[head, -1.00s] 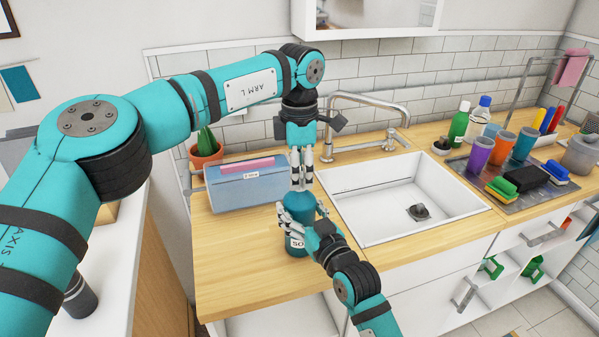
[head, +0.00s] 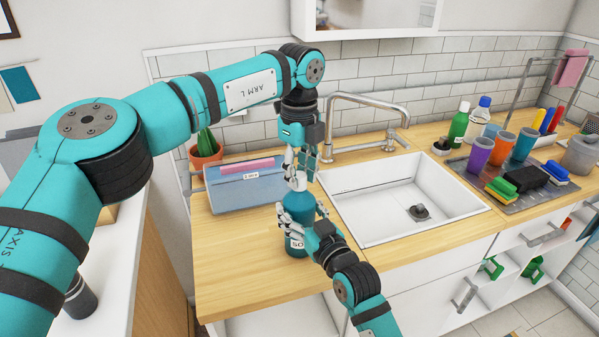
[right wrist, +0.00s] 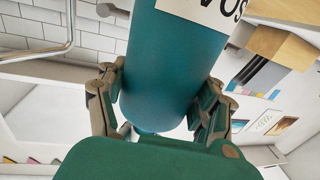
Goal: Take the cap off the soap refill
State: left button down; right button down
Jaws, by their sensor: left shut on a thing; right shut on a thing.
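The soap refill is a teal bottle (head: 298,208) with a white label, upright on the wooden counter left of the sink. It fills the middle of the right wrist view (right wrist: 172,70), with its label at the top edge. A pale cap (head: 297,182) sits at the bottle's top, partly hidden by fingers. My left gripper (head: 298,174) points down from above and is shut on the cap. My right gripper (head: 305,227) comes from the front and is shut around the bottle's body. In the right wrist view its fingers (right wrist: 160,106) press on both sides of the bottle.
A blue-grey box (head: 240,192) with a pink item on top stands just left of the bottle, beside a potted plant (head: 206,150). The sink (head: 365,190) and its tap (head: 368,100) are close on the right. The counter's front left (head: 235,270) is clear.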

aim_at(299, 174)
pick_arm(q)
jog(key=shift+a+n, duration=0.1)
jog(key=shift+n, duration=0.6)
jog(key=shift+w, duration=0.1)
jog(key=shift+r, duration=0.25)
jog(key=shift+r, duration=0.9)
jog(key=shift+r, duration=2.05)
pick_arm(e)
jog(key=shift+c, duration=0.7)
grip_release()
jog(key=shift+o, duration=0.2)
